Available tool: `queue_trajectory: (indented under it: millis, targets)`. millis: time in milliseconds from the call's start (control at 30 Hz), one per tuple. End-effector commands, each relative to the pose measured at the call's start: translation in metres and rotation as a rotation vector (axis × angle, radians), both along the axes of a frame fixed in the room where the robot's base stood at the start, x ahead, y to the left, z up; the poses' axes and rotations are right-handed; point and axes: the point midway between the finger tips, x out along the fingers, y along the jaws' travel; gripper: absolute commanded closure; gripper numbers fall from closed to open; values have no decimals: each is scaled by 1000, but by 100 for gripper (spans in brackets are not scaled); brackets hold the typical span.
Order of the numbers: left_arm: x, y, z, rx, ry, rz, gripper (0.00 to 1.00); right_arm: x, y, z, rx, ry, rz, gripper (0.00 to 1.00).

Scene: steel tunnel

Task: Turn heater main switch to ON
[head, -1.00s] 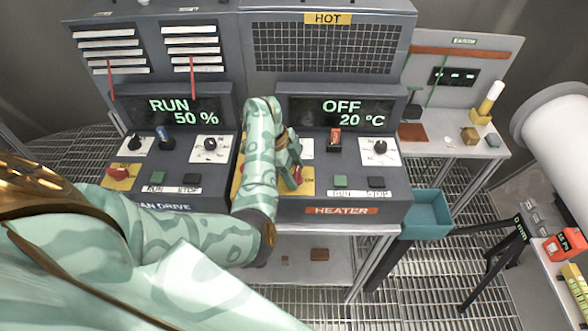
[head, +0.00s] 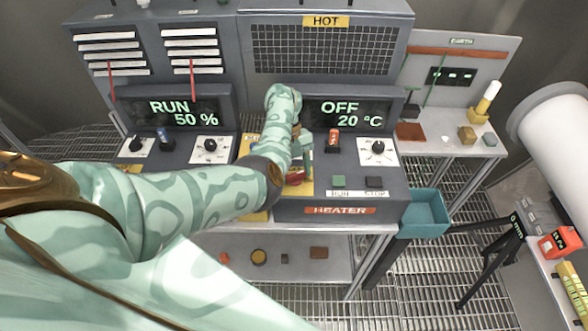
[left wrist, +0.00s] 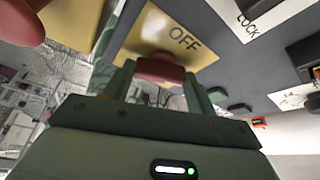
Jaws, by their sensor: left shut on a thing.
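The heater's main switch has a red handle (head: 295,179) on a yellow plate (head: 306,189) at the left of the heater console (head: 335,190). My left gripper (head: 303,161) is at this switch, coming down from above. In the left wrist view the red handle (left wrist: 158,71) sits between the two fingers of my left gripper (left wrist: 160,88), which is shut on it. The plate there (left wrist: 195,22) reads OFF beside the handle. My arm hides part of the plate in the head view. The heater display (head: 345,113) reads OFF, 20 °C. My right gripper is not seen.
Right of the switch are an orange-red key-like part (head: 334,138), a black knob (head: 378,147) and green and black buttons. The drive console with its own knob (head: 210,145) stands left. A teal bin (head: 425,213) hangs at the console's right edge.

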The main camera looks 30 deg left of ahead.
Motion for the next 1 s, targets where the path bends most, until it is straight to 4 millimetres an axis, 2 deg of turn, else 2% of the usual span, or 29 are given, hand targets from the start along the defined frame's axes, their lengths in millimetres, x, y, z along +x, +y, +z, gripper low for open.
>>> queue_trajectory:
  millis: [200,500,1000]
  targets:
    - [2,-1,1,0,-2,-180,66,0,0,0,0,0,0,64]
    - [2,-1,0,2,-1,-351,66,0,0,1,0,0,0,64]
    - [2,-1,1,2,-2,-424,66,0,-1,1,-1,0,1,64]
